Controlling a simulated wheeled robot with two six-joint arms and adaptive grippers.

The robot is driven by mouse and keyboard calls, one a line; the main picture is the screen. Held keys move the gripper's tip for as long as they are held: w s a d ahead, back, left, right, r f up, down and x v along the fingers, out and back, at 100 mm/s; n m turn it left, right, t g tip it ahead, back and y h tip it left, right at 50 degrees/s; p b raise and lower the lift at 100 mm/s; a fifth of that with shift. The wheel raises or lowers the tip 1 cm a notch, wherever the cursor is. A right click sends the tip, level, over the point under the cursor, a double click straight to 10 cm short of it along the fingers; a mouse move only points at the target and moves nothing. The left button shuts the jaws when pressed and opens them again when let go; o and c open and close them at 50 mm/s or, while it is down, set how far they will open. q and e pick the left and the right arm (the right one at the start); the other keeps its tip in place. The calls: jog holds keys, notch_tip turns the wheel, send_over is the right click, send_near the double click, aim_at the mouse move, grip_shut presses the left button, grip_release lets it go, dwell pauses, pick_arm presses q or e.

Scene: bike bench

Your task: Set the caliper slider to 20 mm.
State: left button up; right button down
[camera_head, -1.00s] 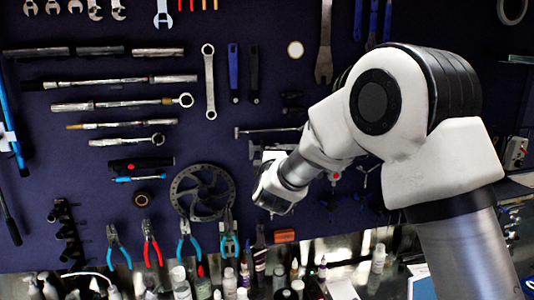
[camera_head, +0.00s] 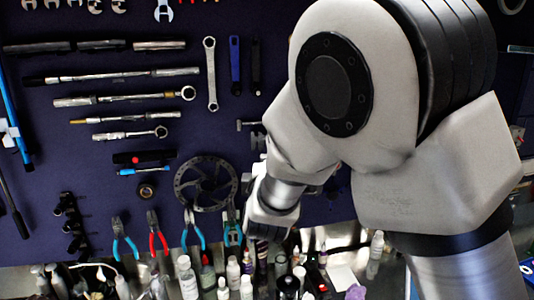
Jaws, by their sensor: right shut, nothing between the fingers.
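What looks like the caliper (camera_head: 249,125) hangs on the dark pegboard, lying level. Only its left end shows; my right arm hides the rest, so its slider and scale cannot be read. My right gripper (camera_head: 262,228) is low in front of the board, below the caliper and to the right of the brake disc. It is shut and empty; its fingertips are hard to make out. It appears apart from the caliper. My left gripper is not in view.
The brake disc (camera_head: 205,183) hangs left of my right gripper. Several pliers, including a red pair (camera_head: 157,236), hang below it. Several bottles (camera_head: 187,278) crowd the bench under the gripper. Wrenches and ratchets (camera_head: 125,98) hang at upper left.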

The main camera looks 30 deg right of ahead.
jog(key=w+a+n+t+y, duration=0.1)
jog(key=a+n+y, duration=0.2)
jog(key=n, duration=0.1)
jog(key=t+y, duration=0.1)
jog(key=y, duration=0.3)
send_near(261, 142)
jog(key=shift+n, duration=0.4)
jog(key=w+p, duration=0.4)
jog(key=w, duration=0.3)
jog(key=shift+d, duration=0.2)
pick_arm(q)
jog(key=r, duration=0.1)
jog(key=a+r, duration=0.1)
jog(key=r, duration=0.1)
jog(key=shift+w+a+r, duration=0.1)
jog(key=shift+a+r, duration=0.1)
pick_arm(e)
jog(key=shift+d, duration=0.1)
